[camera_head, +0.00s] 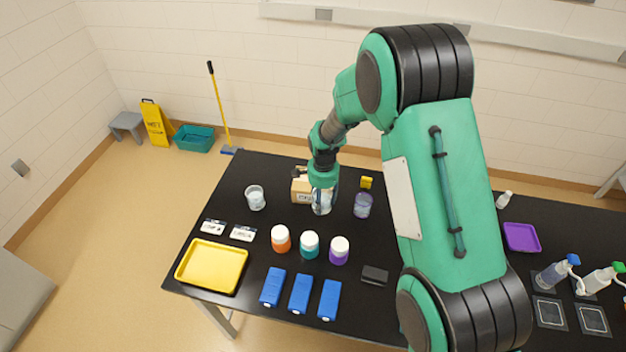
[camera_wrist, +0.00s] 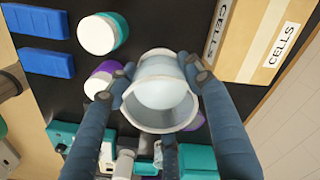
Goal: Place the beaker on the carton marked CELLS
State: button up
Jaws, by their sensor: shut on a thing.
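My gripper (camera_head: 322,182) is shut on a clear glass beaker (camera_head: 322,205). In the wrist view the beaker (camera_wrist: 160,92) sits between the two fingers (camera_wrist: 155,85), its round open mouth facing the camera. The brown carton (camera_head: 300,190) is just left of and behind the gripper, partly hidden by it. In the wrist view the carton (camera_wrist: 258,42) is at upper right, with white CELLS labels, beside the beaker and apart from it in the picture. Whether the beaker touches the black table cannot be told.
Another beaker (camera_head: 255,198) stands left of the carton, and a purplish one (camera_head: 362,205) right of the gripper. Orange (camera_head: 281,239), teal (camera_head: 309,246) and purple (camera_head: 339,251) lidded jars stand in front. A yellow tray (camera_head: 211,266) and blue boxes (camera_head: 300,294) lie nearer the front edge.

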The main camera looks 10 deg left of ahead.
jog(key=shift+w+a+f+p, duration=0.35)
jog(key=shift+w+a, duration=0.85)
jog(key=shift+w, duration=1.2)
jog(key=shift+w+a+f+p, duration=0.15)
jog(key=shift+w+a+p, duration=0.35)
jog(key=shift+w+a, duration=1.25)
jog(key=shift+w+a+f+p, duration=0.25)
jog(key=shift+w+a+p, duration=0.25)
jog(key=shift+w, duration=2.5)
jog(key=shift+a, duration=0.1)
jog(key=shift+f, duration=0.1)
jog(key=shift+f+p, duration=0.35)
jog(key=shift+f, duration=1.3)
jog(key=shift+f, duration=0.1)
jog(key=o, duration=1.3)
